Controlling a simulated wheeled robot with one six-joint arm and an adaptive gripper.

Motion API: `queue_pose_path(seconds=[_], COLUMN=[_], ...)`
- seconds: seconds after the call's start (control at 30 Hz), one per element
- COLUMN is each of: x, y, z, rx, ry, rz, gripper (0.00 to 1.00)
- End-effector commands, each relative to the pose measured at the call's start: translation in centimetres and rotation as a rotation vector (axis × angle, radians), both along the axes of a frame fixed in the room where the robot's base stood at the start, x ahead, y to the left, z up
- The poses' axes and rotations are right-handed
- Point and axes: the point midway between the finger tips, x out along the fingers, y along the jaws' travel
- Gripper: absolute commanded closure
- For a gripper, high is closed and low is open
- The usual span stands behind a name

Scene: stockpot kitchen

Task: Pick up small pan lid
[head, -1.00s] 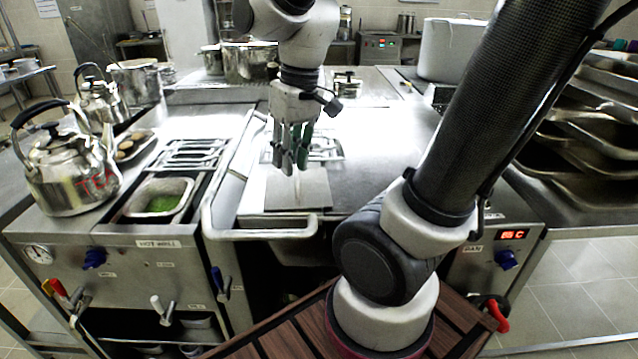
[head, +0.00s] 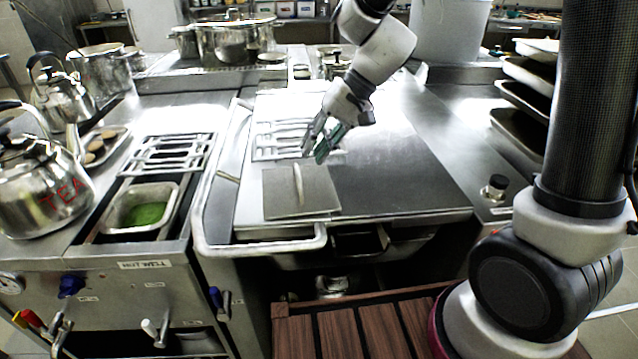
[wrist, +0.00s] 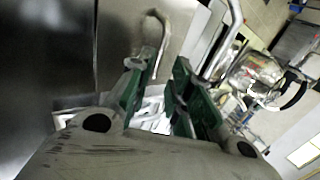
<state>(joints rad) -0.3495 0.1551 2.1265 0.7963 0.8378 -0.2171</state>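The small pan lid (head: 283,203) is a flat square metal plate with a pale bar handle standing on it. It lies on the front left of the large steel cover in the head view. My gripper (head: 317,148) is above and behind the lid, tilted, with its green-padded fingers pointing down and left. In the wrist view my gripper (wrist: 158,72) has a gap between its fingers and holds nothing. The lid's curved handle (wrist: 163,38) shows just beyond the fingertips, apparently not touched. The height of the fingers above the lid is hard to tell.
A wire rack (head: 278,140) lies behind the lid. A rail (head: 265,243) runs along the front and left. A hot well with green contents (head: 147,214) and a TEA kettle (head: 50,195) stand left. Trays (head: 520,128) are stacked right. The cover's right half is clear.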

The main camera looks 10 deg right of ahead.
Motion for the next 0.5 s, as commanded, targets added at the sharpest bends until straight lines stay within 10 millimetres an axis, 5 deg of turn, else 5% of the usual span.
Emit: queue_pose_path(seconds=[0.5], x=[-0.6], y=[3.6], z=[-5.5], rx=[-0.003], ry=[-0.008], rz=[0.015], gripper=[0.79])
